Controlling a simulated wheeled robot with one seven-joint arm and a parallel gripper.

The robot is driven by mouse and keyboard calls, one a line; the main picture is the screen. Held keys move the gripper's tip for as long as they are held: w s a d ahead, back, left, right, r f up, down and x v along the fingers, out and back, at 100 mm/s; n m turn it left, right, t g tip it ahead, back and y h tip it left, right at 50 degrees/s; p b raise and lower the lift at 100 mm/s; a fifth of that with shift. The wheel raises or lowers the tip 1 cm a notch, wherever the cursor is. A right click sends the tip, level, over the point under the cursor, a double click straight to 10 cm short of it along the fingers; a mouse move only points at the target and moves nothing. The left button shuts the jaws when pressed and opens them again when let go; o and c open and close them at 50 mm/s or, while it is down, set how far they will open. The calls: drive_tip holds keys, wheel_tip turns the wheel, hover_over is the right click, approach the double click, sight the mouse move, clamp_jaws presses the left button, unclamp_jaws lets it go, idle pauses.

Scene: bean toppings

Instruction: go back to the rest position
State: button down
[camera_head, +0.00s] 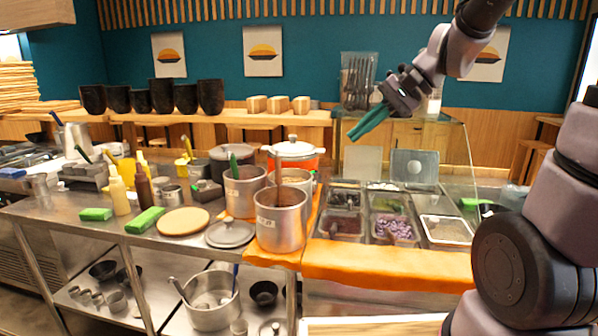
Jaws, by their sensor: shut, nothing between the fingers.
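My gripper (366,126) is at the upper right of the view, with its green fingers pointing down and left. The fingers are together and nothing shows between them. It hangs in the air above the topping station, clear of the counter. The topping trays (389,210) sit below it, several of them, one with purple contents (393,229) and one with a grey-brown fill (447,230).
Metal pots (281,222) stand left of the trays on an orange cloth (388,262). An orange-and-white pot (297,153) stands behind them. Glass panels (462,150) border the station. Sauce bottles (119,192) and a round board (183,221) are on the left counter.

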drive_tip(key=s+d+r+n+t+h, duration=0.2)
drive_tip(key=s+d+r+t+h, duration=0.2)
drive_tip(key=s+d, duration=0.4)
drive_tip(key=d+r+h, duration=0.1)
drive_tip(key=d+h, duration=0.1)
drive_tip(key=d, duration=0.1)
drive_tip(key=shift+s+d+r+t, duration=0.25)
drive_tip(key=shift+s+d+t, duration=0.05)
drive_tip(key=shift+s+d, duration=0.1)
drive_tip(key=shift+h, duration=0.3)
